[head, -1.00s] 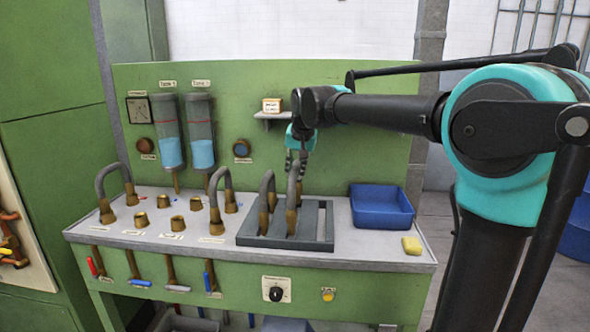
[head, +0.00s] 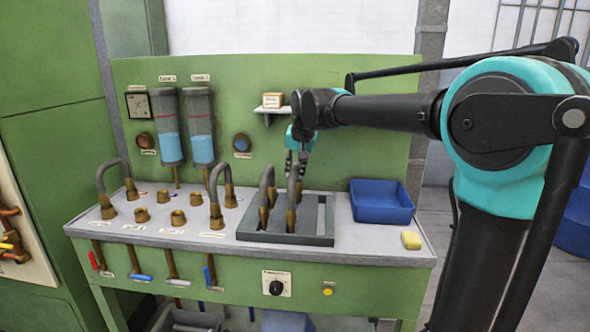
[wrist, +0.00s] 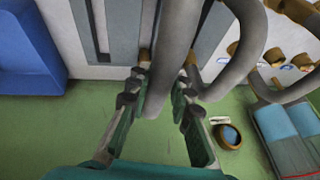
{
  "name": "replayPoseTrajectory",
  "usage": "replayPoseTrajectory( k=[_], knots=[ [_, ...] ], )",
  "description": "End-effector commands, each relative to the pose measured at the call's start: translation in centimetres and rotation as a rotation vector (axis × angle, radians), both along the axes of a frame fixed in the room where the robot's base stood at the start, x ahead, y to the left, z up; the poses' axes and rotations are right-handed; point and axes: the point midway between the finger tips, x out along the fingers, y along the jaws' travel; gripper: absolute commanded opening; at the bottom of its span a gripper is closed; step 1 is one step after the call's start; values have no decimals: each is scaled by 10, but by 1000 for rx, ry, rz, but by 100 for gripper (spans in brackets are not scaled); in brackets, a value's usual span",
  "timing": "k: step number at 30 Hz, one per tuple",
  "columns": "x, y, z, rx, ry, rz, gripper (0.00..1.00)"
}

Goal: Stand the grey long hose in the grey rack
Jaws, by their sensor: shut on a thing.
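The grey hose (head: 292,184) is an upside-down U with brass ends, upright over the dark grey rack (head: 286,240). Its lower ends are at the rack's slots; I cannot tell whether they rest on the bottom. In the wrist view, the hose (wrist: 172,50) runs between the two fingers of my gripper (wrist: 163,100). A second grey hose (head: 266,184) stands in the rack just left of the held one.
A blue bin (head: 381,205) and a yellow sponge (head: 411,240) are right of the rack. Another hose (head: 213,180) stands close to the left, and one more (head: 103,175) at far left, among brass ports. A small shelf (head: 273,109) juts from the panel. The rack's right side is free.

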Motion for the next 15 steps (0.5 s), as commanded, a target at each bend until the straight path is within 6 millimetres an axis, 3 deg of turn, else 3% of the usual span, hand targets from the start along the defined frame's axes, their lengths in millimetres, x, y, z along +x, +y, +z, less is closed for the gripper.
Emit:
replayPoseTrajectory(
  k=[12,13,15],
  knots=[
    [0,0,-7,0,0,0,0],
    [0,0,-7,0,0,0,22],
    [0,0,-7,0,0,0,31]
  ],
)
